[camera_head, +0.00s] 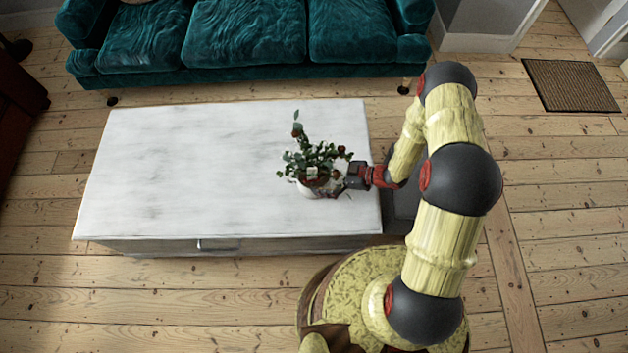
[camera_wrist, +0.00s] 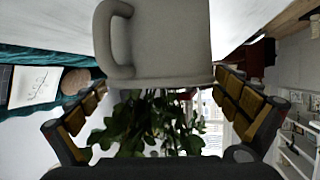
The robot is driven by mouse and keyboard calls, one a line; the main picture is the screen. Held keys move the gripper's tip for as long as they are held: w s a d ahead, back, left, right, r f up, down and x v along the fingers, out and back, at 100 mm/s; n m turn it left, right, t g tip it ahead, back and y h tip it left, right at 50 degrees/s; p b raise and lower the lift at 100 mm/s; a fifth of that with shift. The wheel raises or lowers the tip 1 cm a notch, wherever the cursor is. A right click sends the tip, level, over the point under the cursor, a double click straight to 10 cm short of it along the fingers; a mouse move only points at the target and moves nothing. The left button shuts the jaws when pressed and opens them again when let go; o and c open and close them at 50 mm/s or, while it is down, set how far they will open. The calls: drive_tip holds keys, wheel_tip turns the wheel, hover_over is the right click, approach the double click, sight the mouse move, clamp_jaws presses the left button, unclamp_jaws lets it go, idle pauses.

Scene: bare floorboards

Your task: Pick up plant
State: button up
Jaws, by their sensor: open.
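The plant (camera_head: 312,160) has green leaves and a few dark red blooms. It stands upright in a pale pot (camera_head: 312,188) near the right end of the white table (camera_head: 190,160). In the wrist view the picture is upside down: the grey pot with a side handle (camera_wrist: 165,40) fills the top middle and the leaves (camera_wrist: 150,125) hang below it. My gripper (camera_head: 346,184) is at the pot's right side, low over the tabletop. Its fingers (camera_wrist: 160,88) are spread to either side of the plant in the wrist view. Whether either finger touches the pot is unclear.
A teal sofa (camera_head: 250,35) stands behind the table. A brown mat (camera_head: 570,86) lies on the floorboards at the upper right. The left and middle of the tabletop are clear. Dark red furniture (camera_head: 18,110) is at the far left.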

drive_tip(key=shift+c, duration=0.3)
drive_tip(key=c, duration=1.6)
drive_tip(key=shift+w+r, duration=0.1)
drive_tip(key=shift+c, duration=0.4)
drive_tip(key=shift+r, duration=0.1)
